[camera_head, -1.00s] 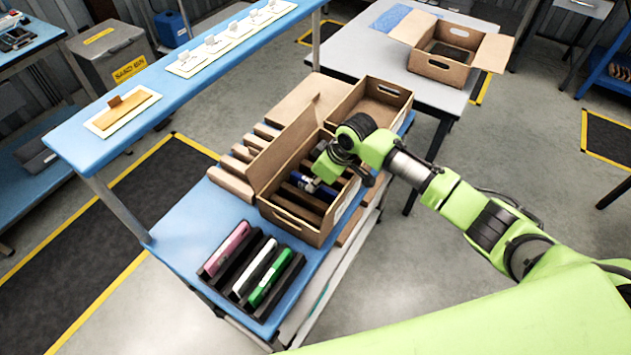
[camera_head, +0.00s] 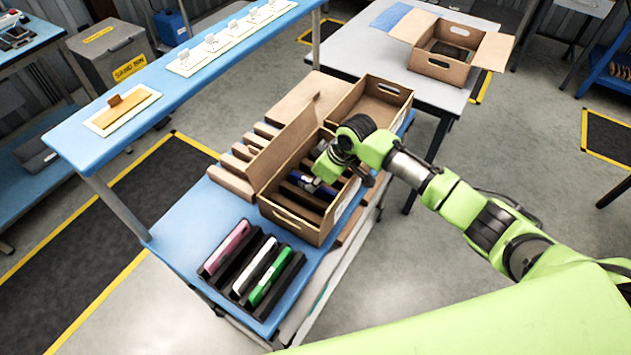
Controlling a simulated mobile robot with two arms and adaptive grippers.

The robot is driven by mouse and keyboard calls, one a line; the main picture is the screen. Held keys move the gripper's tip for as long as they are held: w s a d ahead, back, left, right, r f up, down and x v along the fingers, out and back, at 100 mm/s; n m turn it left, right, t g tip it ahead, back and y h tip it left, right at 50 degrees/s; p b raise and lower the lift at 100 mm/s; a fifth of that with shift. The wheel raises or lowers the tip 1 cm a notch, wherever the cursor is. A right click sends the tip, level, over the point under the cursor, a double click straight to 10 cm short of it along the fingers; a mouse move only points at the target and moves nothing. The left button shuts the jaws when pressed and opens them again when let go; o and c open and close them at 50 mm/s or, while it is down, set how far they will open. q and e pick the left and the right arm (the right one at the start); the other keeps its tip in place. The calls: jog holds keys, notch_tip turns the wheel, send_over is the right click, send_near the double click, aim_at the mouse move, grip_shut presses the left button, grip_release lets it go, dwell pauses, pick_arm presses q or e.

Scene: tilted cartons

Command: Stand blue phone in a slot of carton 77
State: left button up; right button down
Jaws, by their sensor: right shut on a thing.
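A tilted brown carton (camera_head: 287,212) with dark slot dividers stands on the blue bench in the middle of the view. I cannot read a number on it. The blue phone (camera_head: 303,180) is inside this carton, among the dividers, and only part of it shows. My right gripper (camera_head: 318,186) reaches into the carton from the right and is shut on the blue phone. The fingertips are partly hidden, and I cannot tell how deep the phone sits in its slot. My left gripper is not in view.
A black rack (camera_head: 285,284) at the bench's front holds a pink phone (camera_head: 227,248), a white phone (camera_head: 255,266) and a green phone (camera_head: 269,277). A second carton (camera_head: 383,92) stands behind the first. An open carton (camera_head: 438,67) sits on the grey table.

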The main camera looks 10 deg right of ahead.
jog(key=c, duration=2)
grip_release()
jog(key=shift+r, duration=0.1)
jog(key=v, duration=1.1)
jog(key=shift+s+d+r, duration=0.1)
jog(key=shift+s+r, duration=0.05)
jog(key=shift+r, duration=0.2)
notch_tip(320, 180, up, 7)
jog(key=p, duration=0.8)
